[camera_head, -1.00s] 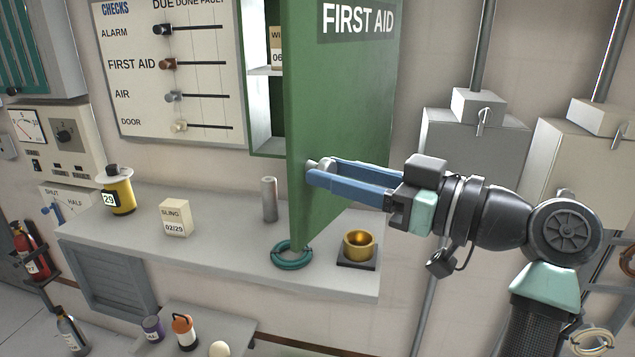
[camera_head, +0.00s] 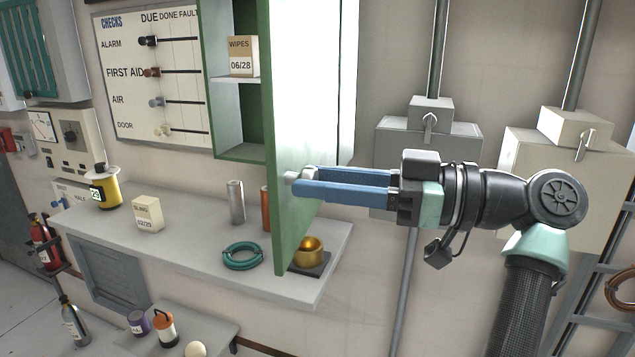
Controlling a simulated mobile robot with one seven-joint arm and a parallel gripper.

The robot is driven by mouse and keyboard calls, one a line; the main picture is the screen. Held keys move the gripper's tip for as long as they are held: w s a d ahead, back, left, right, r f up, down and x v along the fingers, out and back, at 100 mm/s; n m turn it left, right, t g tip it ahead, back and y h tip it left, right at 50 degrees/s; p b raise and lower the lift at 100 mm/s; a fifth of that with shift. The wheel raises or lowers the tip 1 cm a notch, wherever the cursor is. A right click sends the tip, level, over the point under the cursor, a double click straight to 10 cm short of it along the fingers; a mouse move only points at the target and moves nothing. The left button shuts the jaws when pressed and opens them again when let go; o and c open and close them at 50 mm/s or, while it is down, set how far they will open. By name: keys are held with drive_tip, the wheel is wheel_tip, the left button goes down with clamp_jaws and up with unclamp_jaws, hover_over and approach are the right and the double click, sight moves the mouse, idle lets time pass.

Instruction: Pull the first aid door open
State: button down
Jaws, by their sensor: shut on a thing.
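The cabinet interior is visible, with a shelf holding a wipes box (camera_head: 241,56). My gripper (camera_head: 296,183) comes from the right with blue fingers, shut on the small grey handle (camera_head: 291,177) at the door's left edge. The lettered side of the door is hidden from view now.
Below is a grey counter (camera_head: 190,235) with a yellow canister (camera_head: 105,190), a sling box (camera_head: 147,213), a grey cylinder (camera_head: 235,202), a copper cylinder (camera_head: 265,208), a teal ring (camera_head: 243,256) and a brass cup (camera_head: 309,252). Grey wall boxes (camera_head: 425,140) stand behind my arm.

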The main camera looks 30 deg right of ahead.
drive_tip(key=shift+s+d, duration=0.15)
drive_tip(key=shift+d, duration=0.1)
drive_tip(key=c, duration=0.5)
unclamp_jaws()
drive_tip(key=b+v, duration=0.2)
drive_tip(key=v, duration=1.1)
